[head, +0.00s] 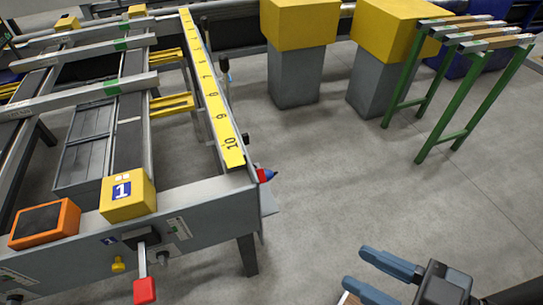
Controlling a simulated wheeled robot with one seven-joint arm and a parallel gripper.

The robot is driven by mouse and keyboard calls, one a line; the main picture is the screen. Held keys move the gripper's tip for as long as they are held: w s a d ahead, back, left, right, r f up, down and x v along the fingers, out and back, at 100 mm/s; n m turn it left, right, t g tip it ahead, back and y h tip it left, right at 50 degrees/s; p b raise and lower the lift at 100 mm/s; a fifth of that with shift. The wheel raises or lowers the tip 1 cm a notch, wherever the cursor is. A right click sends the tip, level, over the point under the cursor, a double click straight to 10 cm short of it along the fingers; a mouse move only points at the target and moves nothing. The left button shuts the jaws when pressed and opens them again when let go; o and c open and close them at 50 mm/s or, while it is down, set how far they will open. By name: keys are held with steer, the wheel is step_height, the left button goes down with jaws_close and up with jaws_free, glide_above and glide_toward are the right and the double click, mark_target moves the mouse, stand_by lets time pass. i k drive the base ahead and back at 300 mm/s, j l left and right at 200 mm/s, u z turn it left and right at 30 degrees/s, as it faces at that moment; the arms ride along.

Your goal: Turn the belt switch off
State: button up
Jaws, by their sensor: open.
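A lever with a pale shaft and a red handle (144,290) hangs from a black mount (140,238) on the front face of the runout table (215,208). The handle points down toward the bottom of the picture. No label here plainly names it the belt switch. A small yellow knob (118,264) sits to its left, and a dark knob sits to its right. My gripper (360,268), with blue fingers, is at the bottom right, open and empty. It is well to the right of the lever and touches nothing that I can see.
A yellow box marked 1 (127,197) and an orange framed box (44,224) stand on the table's front beam. A yellow numbered scale (212,90) runs along its right side. Yellow-topped grey pillars (296,75) and a green stand (447,118) are behind. Grey floor between is clear.

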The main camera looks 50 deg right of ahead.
mark_target(260, 172)
steer(key=l+u, duration=0.15)
steer(key=l, duration=0.35)
steer(key=k+l+u, duration=0.15)
steer(key=l, duration=0.3)
steer(key=l+u, duration=0.15)
steer(key=l, duration=0.3)
steer(key=k+l+u, duration=0.15)
steer(key=l, duration=0.3)
steer(key=k+l+u, duration=0.15)
steer(key=l, duration=0.3)
